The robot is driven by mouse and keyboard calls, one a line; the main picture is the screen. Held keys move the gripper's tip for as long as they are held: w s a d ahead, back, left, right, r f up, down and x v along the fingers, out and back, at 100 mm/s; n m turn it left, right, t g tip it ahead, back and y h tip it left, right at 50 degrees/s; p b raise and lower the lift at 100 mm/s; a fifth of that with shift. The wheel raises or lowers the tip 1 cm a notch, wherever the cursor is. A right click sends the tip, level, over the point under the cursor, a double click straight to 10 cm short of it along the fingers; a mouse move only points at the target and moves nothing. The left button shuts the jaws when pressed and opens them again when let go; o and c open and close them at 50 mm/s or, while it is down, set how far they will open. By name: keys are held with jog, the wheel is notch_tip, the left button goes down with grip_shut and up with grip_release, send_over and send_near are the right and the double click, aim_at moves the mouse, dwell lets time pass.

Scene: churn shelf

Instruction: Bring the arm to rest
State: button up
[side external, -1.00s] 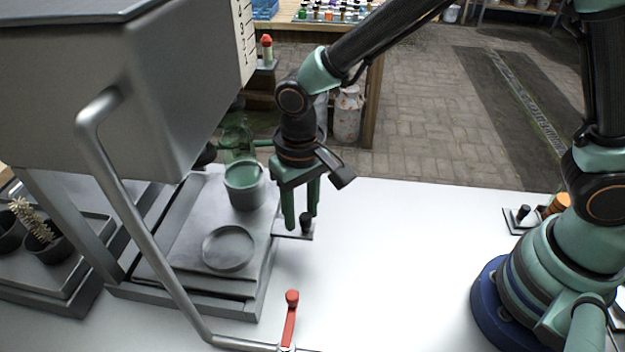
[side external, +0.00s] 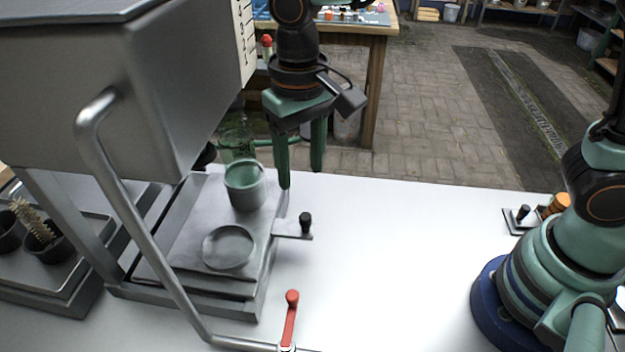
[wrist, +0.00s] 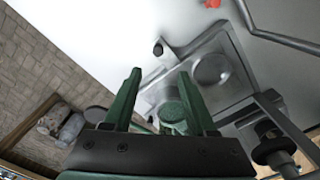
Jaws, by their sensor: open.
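My gripper (side external: 301,178) is open and empty. It hangs with its two green fingers pointing down, above and behind the metal tab with the black knob (side external: 305,222). In the wrist view the gripper (wrist: 160,95) shows its fingers spread apart, with the green-rimmed cup seen between and beyond them. The cup (side external: 246,190) stands upright on the grey machine's base plate, left of the gripper and apart from it. The black knob also shows in the wrist view (wrist: 158,48).
The grey machine (side external: 160,90) with its bent handle bar fills the left. A red-handled lever (side external: 291,318) stands at the front. The white table (side external: 400,260) is clear between the machine and my base. A small plate with black and orange knobs (side external: 524,217) lies at right.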

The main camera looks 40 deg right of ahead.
jog(key=shift+r, duration=0.95)
jog(key=s+d+r+t, duration=0.2)
jog(key=d, duration=0.9)
jog(key=s+d+r+t, duration=0.2)
jog(key=d+t, duration=0.1)
jog(key=d, duration=0.7)
jog(key=shift+s+d+r+t, duration=0.2)
jog(key=shift+d+r+t, duration=0.1)
jog(key=shift+d, duration=0.05)
